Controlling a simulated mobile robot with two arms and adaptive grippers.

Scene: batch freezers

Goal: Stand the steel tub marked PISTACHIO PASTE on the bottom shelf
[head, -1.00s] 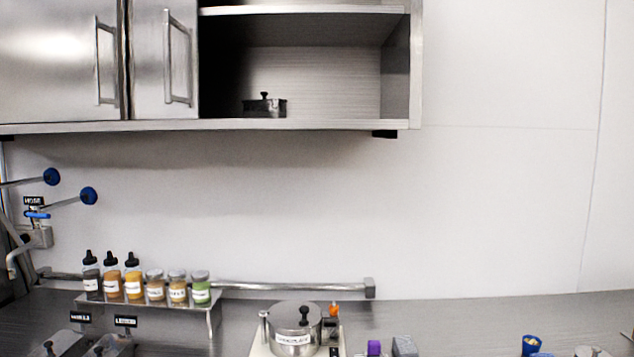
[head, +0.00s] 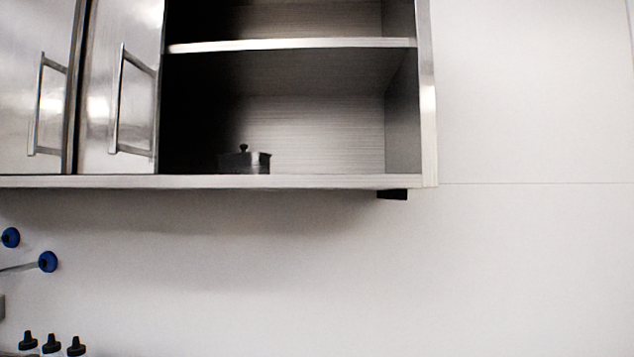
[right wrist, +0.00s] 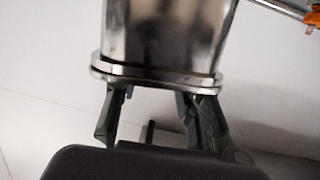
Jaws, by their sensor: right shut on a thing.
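In the right wrist view my right gripper (right wrist: 155,108) is shut on a steel tub (right wrist: 165,35) with a rim, at the end of the tub nearest the gripper. The hold itself is partly hidden, and no label is readable. In the head view the bottom shelf (head: 330,181) of the open steel cupboard is in sight. A small lidded steel tub with a black knob (head: 245,162) stands on it, left of the middle, its marking not readable. Neither gripper shows in the head view.
The bottom shelf is clear right of the small tub. An upper shelf (head: 290,45) lies above, and closed cupboard doors (head: 120,80) are at left. A black block (head: 392,194) hangs under the cupboard. In the wrist view an orange-ended rod (right wrist: 290,10) is at top right.

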